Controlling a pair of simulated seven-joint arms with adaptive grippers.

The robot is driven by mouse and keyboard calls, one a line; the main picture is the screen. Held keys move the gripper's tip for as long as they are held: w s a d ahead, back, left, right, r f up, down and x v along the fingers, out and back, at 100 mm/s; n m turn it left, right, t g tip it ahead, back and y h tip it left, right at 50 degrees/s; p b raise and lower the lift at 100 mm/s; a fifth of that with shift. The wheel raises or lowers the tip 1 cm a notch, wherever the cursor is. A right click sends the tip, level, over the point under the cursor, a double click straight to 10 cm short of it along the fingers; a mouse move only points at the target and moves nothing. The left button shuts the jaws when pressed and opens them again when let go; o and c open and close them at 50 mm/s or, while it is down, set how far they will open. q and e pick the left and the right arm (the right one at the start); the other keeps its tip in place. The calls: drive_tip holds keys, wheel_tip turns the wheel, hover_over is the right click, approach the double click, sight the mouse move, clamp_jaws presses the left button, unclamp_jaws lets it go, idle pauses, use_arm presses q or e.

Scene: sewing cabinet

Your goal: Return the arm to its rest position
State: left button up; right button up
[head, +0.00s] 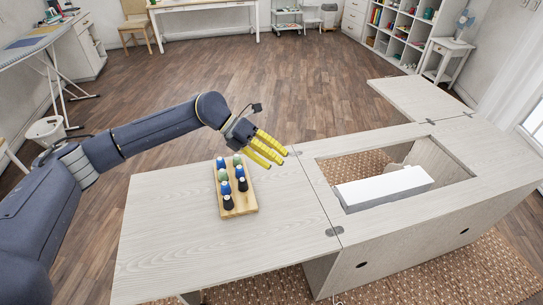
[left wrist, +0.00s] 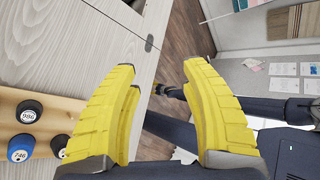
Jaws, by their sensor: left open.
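My left arm reaches in from the left in the head view. Its gripper (head: 268,149), with yellow fingers, is held above the cabinet's left leaf, near the back edge and just beyond the spool rack. In the left wrist view the two yellow fingers (left wrist: 160,95) stand wide apart with nothing between them. The gripper is open and empty. My right gripper is not in view.
A wooden rack (head: 243,205) with several blue, green and black spools stands on the pale left leaf (head: 160,250). The cabinet's opening holds a white machine (head: 385,187). The leaf's front part is bare. Wooden floor (head: 200,65) lies behind.

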use_arm(q)
drive_tip(key=shift+w+r+n+h, duration=0.25)
drive_tip(key=shift+w+n+h, duration=0.05)
drive_tip(key=shift+n+h, duration=0.1)
